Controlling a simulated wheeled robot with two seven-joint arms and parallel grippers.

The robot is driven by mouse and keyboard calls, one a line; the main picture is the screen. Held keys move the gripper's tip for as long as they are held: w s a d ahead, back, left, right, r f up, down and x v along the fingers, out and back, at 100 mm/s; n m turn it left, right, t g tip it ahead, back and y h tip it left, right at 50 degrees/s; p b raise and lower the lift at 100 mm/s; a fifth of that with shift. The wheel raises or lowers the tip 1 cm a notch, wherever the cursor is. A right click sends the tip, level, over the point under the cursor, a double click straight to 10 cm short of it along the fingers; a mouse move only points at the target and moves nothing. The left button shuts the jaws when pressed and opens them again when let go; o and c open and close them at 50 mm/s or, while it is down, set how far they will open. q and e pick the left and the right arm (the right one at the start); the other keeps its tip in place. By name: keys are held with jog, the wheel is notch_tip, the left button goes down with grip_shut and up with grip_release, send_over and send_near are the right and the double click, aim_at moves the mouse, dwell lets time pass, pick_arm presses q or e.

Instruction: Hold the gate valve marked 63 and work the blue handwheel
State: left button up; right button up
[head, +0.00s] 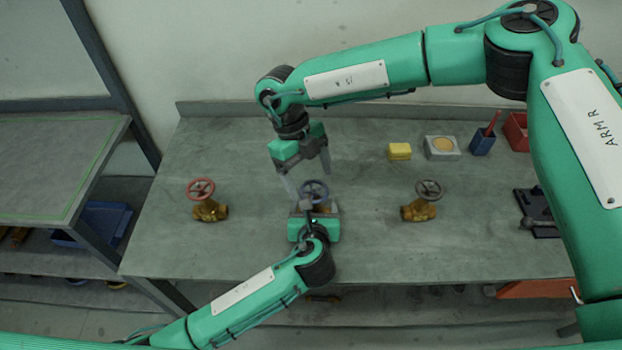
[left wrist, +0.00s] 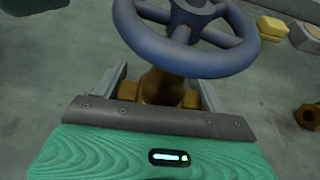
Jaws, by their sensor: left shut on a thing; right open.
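The gate valve with the blue handwheel (head: 314,191) stands upright at the middle of the bench. Its marking cannot be read. My left gripper (head: 314,212) is shut on its brass body from the near side. In the left wrist view the blue handwheel (left wrist: 188,40) is large, above the brass body (left wrist: 162,87), which sits between the left gripper's fingers (left wrist: 160,92). My right gripper (head: 309,178) comes down from behind, open, its fingers pointing down on either side of the blue handwheel. Whether they touch the rim cannot be told.
A valve with a red handwheel (head: 201,190) stands to the left, one with a dark handwheel (head: 429,190) to the right. A yellow block (head: 399,151), a tin (head: 442,147), a blue cup (head: 482,142) and a red bin (head: 517,131) stand at the back right. Bare bench surrounds the valves.

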jog(key=shift+s+d+f, duration=0.2)
jog(key=shift+f, duration=0.45)
jog(key=c, duration=1)
jog(key=shift+m, duration=0.4)
jog(key=m+y, duration=0.1)
jog(key=m, duration=0.1)
jog(key=m+g, duration=0.1)
jog(key=m, duration=0.1)
jog(key=shift+w+d+m+y, duration=0.15)
jog(key=shift+d+m+y, duration=0.05)
jog(key=shift+m+y, duration=0.2)
jog(key=m+y, duration=0.2)
jog(key=m, duration=0.2)
jog(key=shift+d+m, duration=0.15)
jog(key=shift+m, duration=0.55)
